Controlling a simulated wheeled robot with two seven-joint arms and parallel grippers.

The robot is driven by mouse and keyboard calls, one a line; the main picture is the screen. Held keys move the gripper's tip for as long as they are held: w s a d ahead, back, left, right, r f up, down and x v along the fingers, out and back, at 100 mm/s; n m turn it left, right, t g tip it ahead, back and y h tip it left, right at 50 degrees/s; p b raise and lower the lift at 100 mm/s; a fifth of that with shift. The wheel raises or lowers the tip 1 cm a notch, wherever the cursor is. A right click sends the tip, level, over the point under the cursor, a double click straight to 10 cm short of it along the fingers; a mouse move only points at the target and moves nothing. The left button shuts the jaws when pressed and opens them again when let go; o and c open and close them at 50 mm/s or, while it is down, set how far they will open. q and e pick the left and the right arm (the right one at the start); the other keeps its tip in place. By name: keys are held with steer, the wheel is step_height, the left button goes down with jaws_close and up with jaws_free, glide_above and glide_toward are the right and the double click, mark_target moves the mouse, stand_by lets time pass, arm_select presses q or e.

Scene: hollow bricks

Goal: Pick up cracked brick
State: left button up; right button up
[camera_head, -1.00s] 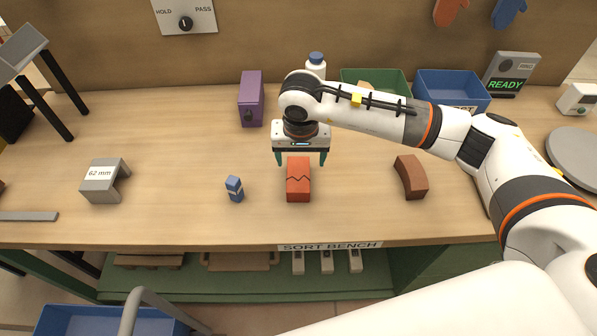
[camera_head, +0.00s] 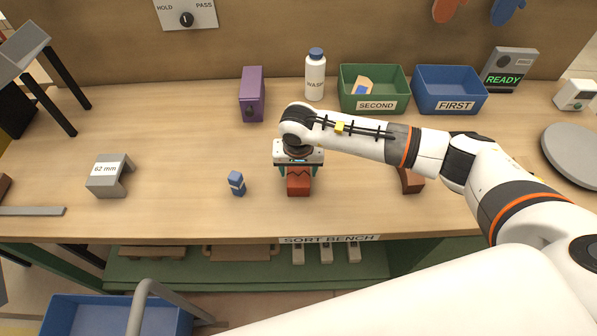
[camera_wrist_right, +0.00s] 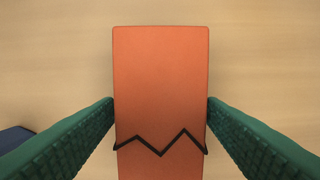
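The cracked brick (camera_head: 299,187) is orange-red with a dark zigzag line across its top. It rests on the bench near the front middle. My right gripper (camera_head: 299,172) is low over it, one finger on each side. In the right wrist view the brick (camera_wrist_right: 160,75) fills the space between the two green fingers (camera_wrist_right: 160,115). Both fingertips meet its sides with no gap visible, so the gripper looks shut on it. The brick's far part in the head view is hidden under the gripper. My left gripper is not in view.
A small blue block (camera_head: 237,183) stands left of the brick. A curved brown brick (camera_head: 411,182) lies to the right, partly behind my arm. A grey 62 mm gauge (camera_head: 108,178) is farther left. Behind stand a purple box (camera_head: 252,95), a bottle (camera_head: 315,78), and green (camera_head: 375,106) and blue bins (camera_head: 449,105).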

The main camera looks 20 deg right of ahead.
steer(key=shift+w+r, duration=0.1)
steer(key=c, duration=1.1)
